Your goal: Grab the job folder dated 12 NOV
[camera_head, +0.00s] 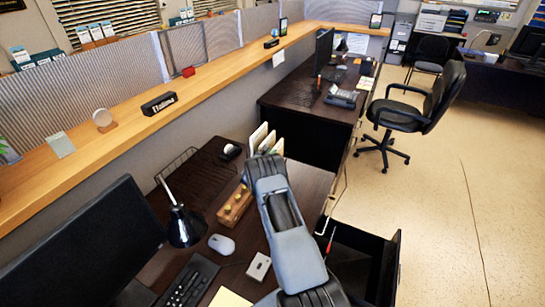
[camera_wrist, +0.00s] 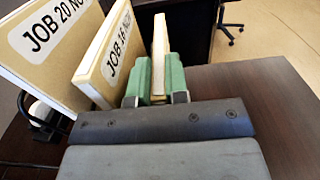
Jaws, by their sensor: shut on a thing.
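My gripper (camera_wrist: 158,88) is shut on a thin tan folder (camera_wrist: 159,42), its green finger pads on either side. This folder stands upright and edge-on, so its date does not show. To its left in the wrist view stand a folder marked JOB 16 NOV (camera_wrist: 107,57) and one marked JOB 20 NOV (camera_wrist: 50,50), both apart from the fingers. In the head view the folders (camera_head: 258,137) stand near the far end of the near desk, partly behind my arm. My fingertips are hidden there. No 12 NOV label is readable.
The dark desk (camera_wrist: 262,95) is bare right of the held folder. A wooden block with knobs (camera_head: 235,205), a black lamp (camera_head: 184,226) and a mouse (camera_head: 221,244) are left of my arm. An open drawer (camera_head: 385,265) is at right. An office chair (camera_head: 410,112) stands beyond.

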